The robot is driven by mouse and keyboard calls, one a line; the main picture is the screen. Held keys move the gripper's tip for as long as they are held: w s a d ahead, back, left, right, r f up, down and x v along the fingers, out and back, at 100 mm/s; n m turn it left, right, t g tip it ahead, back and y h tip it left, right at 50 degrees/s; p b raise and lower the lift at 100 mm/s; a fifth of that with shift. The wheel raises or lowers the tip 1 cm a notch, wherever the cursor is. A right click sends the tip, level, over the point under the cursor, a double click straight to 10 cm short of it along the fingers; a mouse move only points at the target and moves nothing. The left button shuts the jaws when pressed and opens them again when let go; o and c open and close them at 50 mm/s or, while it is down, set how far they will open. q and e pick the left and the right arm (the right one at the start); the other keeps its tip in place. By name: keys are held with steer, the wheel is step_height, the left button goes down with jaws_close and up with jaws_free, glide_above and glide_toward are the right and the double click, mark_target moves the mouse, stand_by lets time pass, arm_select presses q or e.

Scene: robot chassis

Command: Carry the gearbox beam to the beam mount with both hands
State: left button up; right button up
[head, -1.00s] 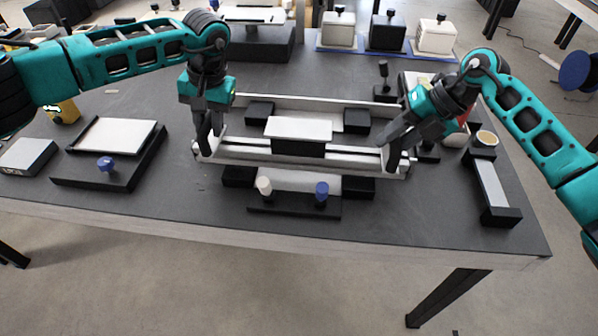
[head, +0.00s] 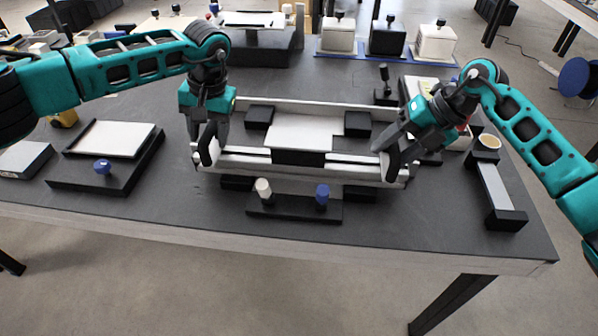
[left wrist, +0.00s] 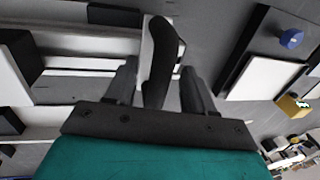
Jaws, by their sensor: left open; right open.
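The gearbox beam (head: 236,160) is a long pale rail with a dark block (head: 298,157) at its middle. It lies across the fixture that appears to be the beam mount (head: 300,103), which has black blocks and a pale rear rail. Whether it is fully seated I cannot tell. My left gripper (head: 214,148) is open at the beam's left end. My right gripper (head: 398,165) is open at its right end.
In front stands a black stand with a white knob (head: 263,188) and a blue knob (head: 322,194). A tray with a pale panel (head: 113,139) lies left. A black holder with a cup (head: 489,142) stands right. Lidded boxes (head: 387,38) stand at the back.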

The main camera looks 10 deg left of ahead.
steer(key=shift+r, duration=0.1)
arm_select(q)
step_height(320, 180, up, 12)
steer(key=d, duration=0.2)
steer(key=shift+d+f, duration=0.15)
arm_select(e)
steer(key=v, duration=1.2)
